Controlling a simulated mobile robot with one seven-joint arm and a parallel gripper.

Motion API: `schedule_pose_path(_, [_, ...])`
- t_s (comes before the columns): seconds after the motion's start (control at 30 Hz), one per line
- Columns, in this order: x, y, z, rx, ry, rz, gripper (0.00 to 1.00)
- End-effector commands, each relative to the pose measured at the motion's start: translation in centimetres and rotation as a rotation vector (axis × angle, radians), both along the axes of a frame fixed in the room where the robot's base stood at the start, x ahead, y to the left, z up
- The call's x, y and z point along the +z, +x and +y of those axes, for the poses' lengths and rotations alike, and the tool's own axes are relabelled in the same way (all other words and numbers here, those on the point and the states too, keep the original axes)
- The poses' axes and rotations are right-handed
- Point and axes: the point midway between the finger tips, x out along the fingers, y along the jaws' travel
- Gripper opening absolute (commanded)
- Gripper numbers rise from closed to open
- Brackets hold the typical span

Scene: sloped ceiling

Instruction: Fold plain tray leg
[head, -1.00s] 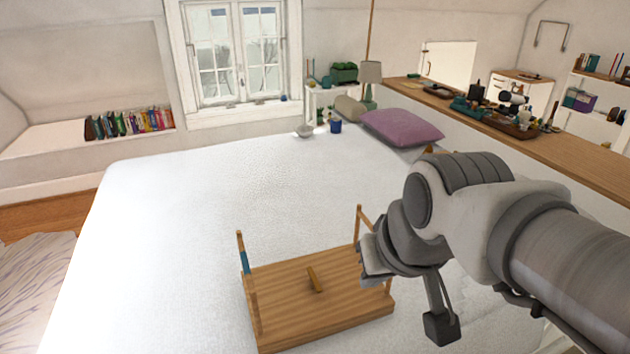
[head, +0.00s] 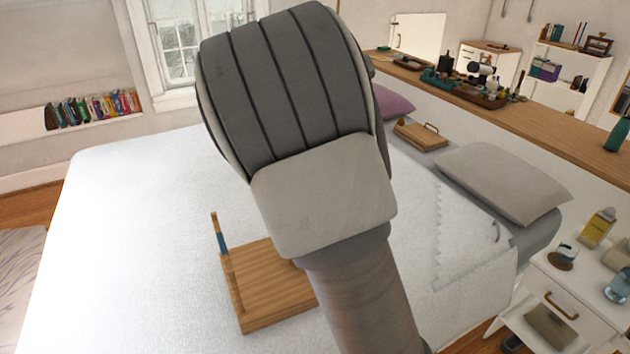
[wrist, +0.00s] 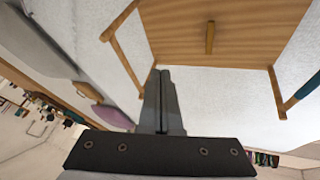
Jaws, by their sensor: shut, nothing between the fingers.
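A wooden tray (head: 262,285) lies on the white bed with its legs turned up; its right part is hidden behind my arm in the head view. Its underside (wrist: 185,30) fills the top of the wrist view, with a short wooden bar (wrist: 210,38) in the middle. The plain leg (wrist: 123,62) stands out from the tray at the left of the wrist view. The other leg (head: 220,245) carries a teal band and also stands up; it shows at the right of the wrist view (wrist: 277,92). My gripper (wrist: 164,73) is shut and empty, its tips appearing between the legs, nearer the plain one.
A small wooden board with a handle (head: 421,136) lies on the bed beside a grey pillow (head: 503,183). A white nightstand (head: 575,300) with bottles stands at the right. A long wooden ledge (head: 480,100) with clutter runs behind. The bed's left side is clear.

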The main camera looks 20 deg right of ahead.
Motion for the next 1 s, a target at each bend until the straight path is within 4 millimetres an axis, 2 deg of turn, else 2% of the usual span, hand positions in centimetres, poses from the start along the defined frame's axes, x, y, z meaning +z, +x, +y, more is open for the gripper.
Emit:
schedule_pose_path(0.1, [-1.5, 2.3, -0.2, 0.028, -0.097, -0.020, 0.00])
schedule_pose_path(0.3, [-2.3, 4.8, -0.4, 0.067, -0.200, -0.058, 0.00])
schedule_pose_path(0.47, [-2.5, 5.4, -0.4, 0.078, -0.228, -0.069, 0.00])
schedule_pose_path(0.83, [-2.6, 5.5, -0.5, 0.078, -0.228, -0.069, 0.00])
schedule_pose_path(1.0, [-3.7, 6.2, -1.2, 0.078, -0.230, -0.069, 0.00])
